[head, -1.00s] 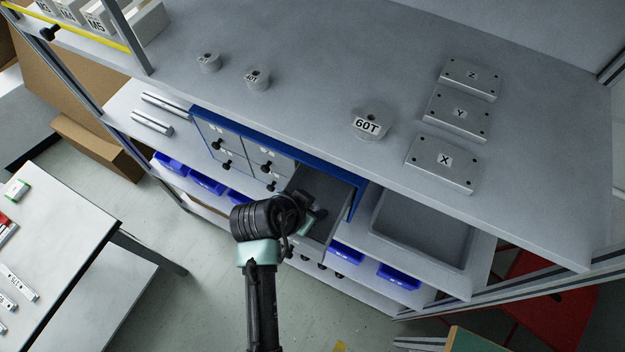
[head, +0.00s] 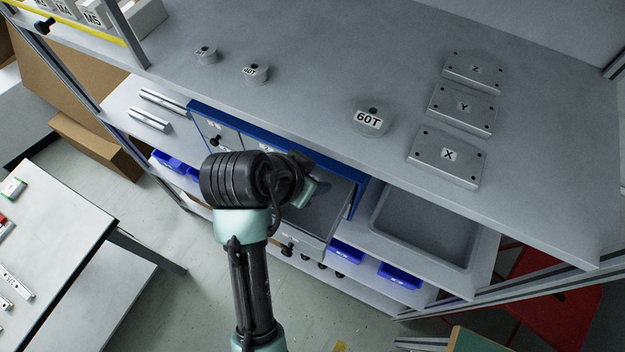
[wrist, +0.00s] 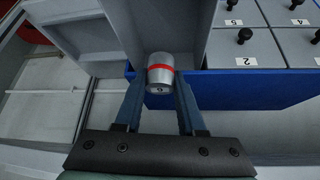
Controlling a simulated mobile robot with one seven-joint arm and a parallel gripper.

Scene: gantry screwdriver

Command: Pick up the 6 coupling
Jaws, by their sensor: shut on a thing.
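A small silver cylinder with a red band, the coupling (wrist: 160,74), sits between the two fingers of my gripper (wrist: 160,95) in the wrist view. The fingers are shut on its sides. A small dark mark shows on its near end, too small to read. In the head view my gripper (head: 312,190) is over the open drawer (head: 325,225); my arm hides part of it, and the coupling cannot be made out there.
The blue drawer cabinet (head: 357,202) has closed drawers with black knobs, numbered 5 and 2 in the wrist view (wrist: 250,60). The worktop above holds the 60T part (head: 369,120) and the X plate (head: 447,156). A grey bin (head: 425,228) is right of the drawer.

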